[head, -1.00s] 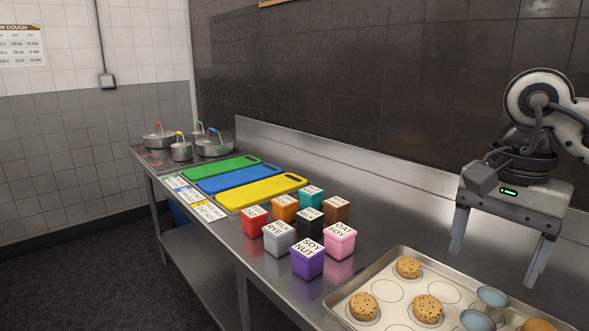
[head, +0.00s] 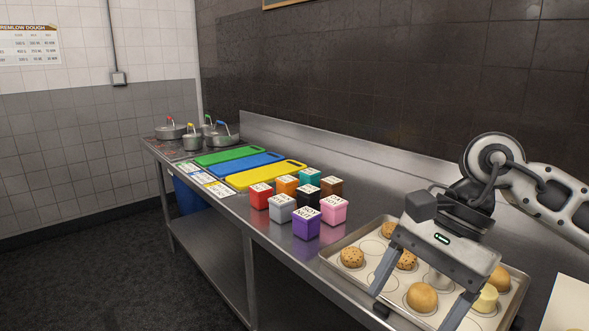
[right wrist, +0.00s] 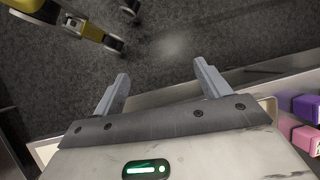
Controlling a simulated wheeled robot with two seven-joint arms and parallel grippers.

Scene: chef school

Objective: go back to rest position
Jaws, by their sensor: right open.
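My right gripper (head: 412,318) is open and empty, fingers pointing down, over the front edge of the baking tray in the head view. In the right wrist view, its two fingers (right wrist: 160,70) are spread apart with dark floor beyond them and nothing between them. The arm comes in from the right. My left gripper is in neither view.
The metal tray (head: 340,266) holds several cookies and buns, partly hidden by my right gripper. Several labelled boxes, including a purple box (head: 306,224), stand left of it. Cutting boards, including a yellow board (head: 262,176), and pots lie farther back. Floor (head: 120,275) is open at left.

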